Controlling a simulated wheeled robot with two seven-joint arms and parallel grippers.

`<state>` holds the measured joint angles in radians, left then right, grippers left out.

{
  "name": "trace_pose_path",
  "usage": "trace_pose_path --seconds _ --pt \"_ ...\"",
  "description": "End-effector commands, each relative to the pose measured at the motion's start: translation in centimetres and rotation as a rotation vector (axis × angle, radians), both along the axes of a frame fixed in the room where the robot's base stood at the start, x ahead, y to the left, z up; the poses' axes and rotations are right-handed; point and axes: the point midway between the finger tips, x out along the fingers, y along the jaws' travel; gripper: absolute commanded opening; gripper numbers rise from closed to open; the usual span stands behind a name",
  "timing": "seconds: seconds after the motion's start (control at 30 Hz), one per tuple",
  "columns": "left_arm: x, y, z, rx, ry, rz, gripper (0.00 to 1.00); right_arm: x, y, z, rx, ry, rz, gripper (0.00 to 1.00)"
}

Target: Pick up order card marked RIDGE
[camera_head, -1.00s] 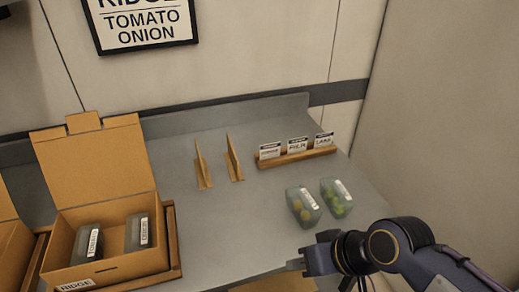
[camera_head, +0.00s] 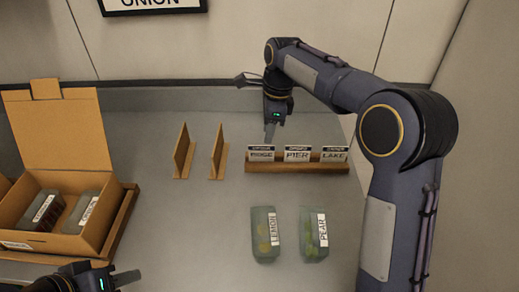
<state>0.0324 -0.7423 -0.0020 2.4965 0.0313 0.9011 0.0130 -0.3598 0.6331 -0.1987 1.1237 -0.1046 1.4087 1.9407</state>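The order card marked RIDGE (camera_head: 261,154) stands upright at the left end of a wooden card holder (camera_head: 296,168). The PIER card (camera_head: 298,154) and the LAKE card (camera_head: 334,154) stand to its right. My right gripper (camera_head: 270,132) points down just above and slightly right of the RIDGE card. Its fingers are seen edge-on, so their opening is unclear, and I see no card in them. My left gripper (camera_head: 126,278) is at the bottom left edge, partly cut off, away from the cards.
An open cardboard box (camera_head: 99,232) with dark packs sits in a wooden tray at the left. Two wooden dividers (camera_head: 183,152) (camera_head: 218,153) stand left of the holder. LEMON (camera_head: 264,240) and PEAR (camera_head: 314,238) tubs lie in front. Grey counter between is clear.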

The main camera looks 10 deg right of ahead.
Motion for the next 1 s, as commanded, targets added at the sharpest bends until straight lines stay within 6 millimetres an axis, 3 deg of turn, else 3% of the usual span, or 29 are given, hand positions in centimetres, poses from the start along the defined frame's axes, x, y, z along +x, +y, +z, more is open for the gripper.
trace_pose_path --seconds 0.6,0.93,1.0 --pt "0.0 0.0 -0.2 0.000 -0.001 0.000 0.36 1.2 1.6 -7.4 -0.013 0.014 -0.040 0.30" --pt "0.0 0.0 -0.2 0.000 0.000 0.000 0.36 1.2 1.7 -8.1 -0.012 0.011 -0.040 0.30" --pt "0.0 0.0 -0.2 0.000 0.000 0.000 0.36 1.2 1.7 -8.1 -0.012 0.011 -0.040 0.22"
